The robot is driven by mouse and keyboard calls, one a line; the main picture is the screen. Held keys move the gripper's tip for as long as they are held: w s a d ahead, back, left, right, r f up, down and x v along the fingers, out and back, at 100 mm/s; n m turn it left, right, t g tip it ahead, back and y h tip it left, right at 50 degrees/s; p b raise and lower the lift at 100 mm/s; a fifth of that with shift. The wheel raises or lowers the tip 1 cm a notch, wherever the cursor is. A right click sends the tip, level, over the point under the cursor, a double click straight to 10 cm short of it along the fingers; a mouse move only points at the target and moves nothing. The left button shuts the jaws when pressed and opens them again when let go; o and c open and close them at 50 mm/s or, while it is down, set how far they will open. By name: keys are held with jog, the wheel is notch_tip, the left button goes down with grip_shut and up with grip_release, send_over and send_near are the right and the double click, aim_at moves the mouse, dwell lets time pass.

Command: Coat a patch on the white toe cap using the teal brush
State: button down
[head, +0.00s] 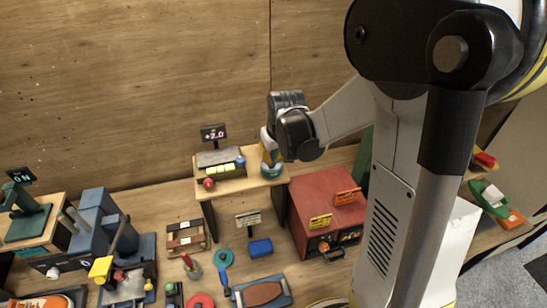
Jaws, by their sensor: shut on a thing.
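My gripper (268,146) is above the right end of the small wooden stand, pointing down, and is shut on a small teal object (271,171) that is mostly hidden by the fingers. I cannot tell whether this is the teal brush, or whether it touches the stand top. A green, white and orange item (490,197), possibly a shoe, lies at the far right. I cannot make out a white toe cap for certain.
The wooden stand (237,190) carries a display (213,132) and a red ball (208,183). A red box (327,208) stands right of it. Blue blocks (96,215), a blue tray (286,291) and small tools crowd the front and left. My arm hides much of the right.

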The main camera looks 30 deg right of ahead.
jog(key=shift+r+p, duration=2.25)
jog(key=shift+r, duration=1.25)
jog(key=shift+f, duration=0.15)
